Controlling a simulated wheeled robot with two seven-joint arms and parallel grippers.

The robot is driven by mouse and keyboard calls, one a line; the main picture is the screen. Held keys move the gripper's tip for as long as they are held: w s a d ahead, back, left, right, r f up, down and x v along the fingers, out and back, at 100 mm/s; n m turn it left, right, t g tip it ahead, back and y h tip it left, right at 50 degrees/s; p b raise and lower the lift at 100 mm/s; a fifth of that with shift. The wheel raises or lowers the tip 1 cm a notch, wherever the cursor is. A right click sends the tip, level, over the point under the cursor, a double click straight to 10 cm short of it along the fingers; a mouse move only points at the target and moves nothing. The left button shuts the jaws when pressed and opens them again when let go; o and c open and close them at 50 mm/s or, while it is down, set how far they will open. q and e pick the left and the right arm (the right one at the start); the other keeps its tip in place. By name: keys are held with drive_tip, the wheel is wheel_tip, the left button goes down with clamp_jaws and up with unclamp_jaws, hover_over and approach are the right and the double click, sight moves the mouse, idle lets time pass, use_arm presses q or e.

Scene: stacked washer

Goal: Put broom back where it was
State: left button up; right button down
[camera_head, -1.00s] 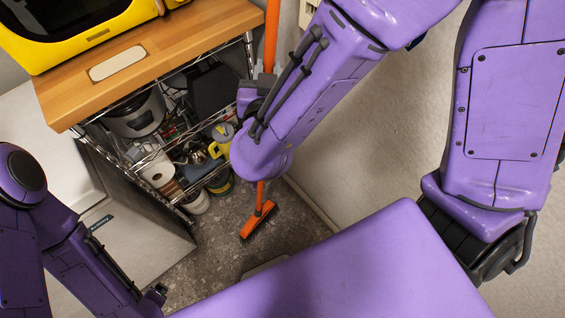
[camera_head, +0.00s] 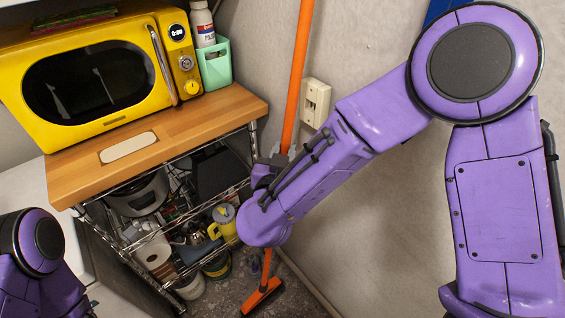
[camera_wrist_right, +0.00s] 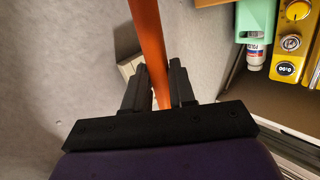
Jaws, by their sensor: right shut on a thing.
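The orange broom (camera_head: 296,75) stands nearly upright in the corner between the shelf rack and the wall. Its handle rises out of the top of the head view, and its orange head with dark bristles (camera_head: 261,297) is at the floor. My right gripper (camera_head: 279,158) is shut on the handle beside the rack's right edge. In the right wrist view the handle (camera_wrist_right: 150,40) runs between the two dark fingers (camera_wrist_right: 163,88). My right forearm hides part of the lower handle. My left arm shows at the lower left of the head view, but its gripper is out of view.
A yellow microwave (camera_head: 95,80) and a mint holder (camera_head: 214,64) with a bottle stand on the wooden top (camera_head: 190,128). The wire rack (camera_head: 165,232) below holds several items. A wall outlet (camera_head: 315,102) is right of the broom. The wall at right is bare.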

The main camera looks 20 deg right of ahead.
drive_tip(key=w+d+f+p, duration=0.1)
drive_tip(key=w+d+f, duration=0.1)
drive_tip(key=w+f, duration=0.5)
wheel_tip(320, 180, down, 3)
drive_tip(key=shift+d, duration=0.2)
drive_tip(key=shift+f, duration=0.1)
drive_tip(key=c, duration=0.9)
unclamp_jaws()
drive_tip(key=shift+c, duration=0.2)
